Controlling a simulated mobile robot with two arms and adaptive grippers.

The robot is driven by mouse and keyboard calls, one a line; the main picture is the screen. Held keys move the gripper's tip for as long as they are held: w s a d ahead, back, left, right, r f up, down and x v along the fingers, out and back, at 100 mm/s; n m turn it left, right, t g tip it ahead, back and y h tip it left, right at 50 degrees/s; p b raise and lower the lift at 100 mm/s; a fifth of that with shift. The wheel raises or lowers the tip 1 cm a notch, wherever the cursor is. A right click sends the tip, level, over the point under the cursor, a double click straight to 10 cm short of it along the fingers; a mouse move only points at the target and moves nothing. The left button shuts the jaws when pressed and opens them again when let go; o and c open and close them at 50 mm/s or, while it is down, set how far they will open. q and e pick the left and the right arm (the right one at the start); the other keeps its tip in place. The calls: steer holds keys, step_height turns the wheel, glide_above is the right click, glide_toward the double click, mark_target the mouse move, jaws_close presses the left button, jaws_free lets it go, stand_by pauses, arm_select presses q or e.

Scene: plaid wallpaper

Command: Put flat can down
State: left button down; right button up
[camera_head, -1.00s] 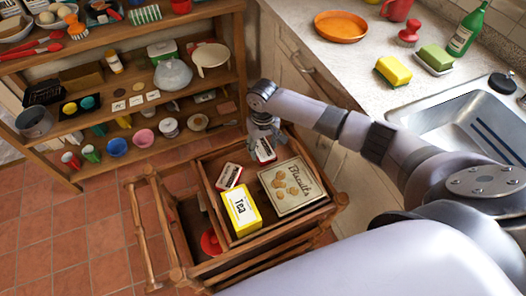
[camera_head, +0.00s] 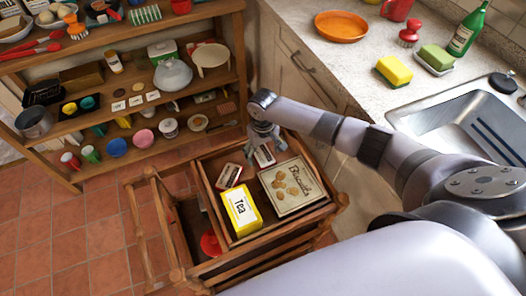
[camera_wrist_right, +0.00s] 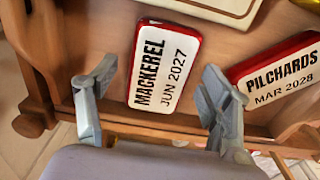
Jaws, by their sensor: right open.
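The flat mackerel can (camera_head: 264,156), red with a white label, lies at the back of the cart's top tray (camera_head: 207,194). In the right wrist view the can (camera_wrist_right: 165,65) lies label up, slightly tilted in the picture. My right gripper (camera_head: 266,140) is above the back edge of the tray. Its two fingers are spread, one on each side of the near part of the can (camera_wrist_right: 158,78), with visible gaps. It holds nothing. My left gripper is not in view.
A pilchards can (camera_head: 229,176) lies nearby, right of the right finger in the wrist view (camera_wrist_right: 280,75). A biscuit tin (camera_head: 291,187) and a yellow tea box (camera_head: 241,211) fill the tray's front. A loaded shelf (camera_head: 215,75) stands behind; a counter (camera_head: 350,60) is right.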

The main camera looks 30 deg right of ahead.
mark_target(263, 155)
step_height(263, 155, up, 12)
steer(key=shift+r+p, duration=0.15)
steer(key=shift+p, duration=0.2)
stand_by(0.8)
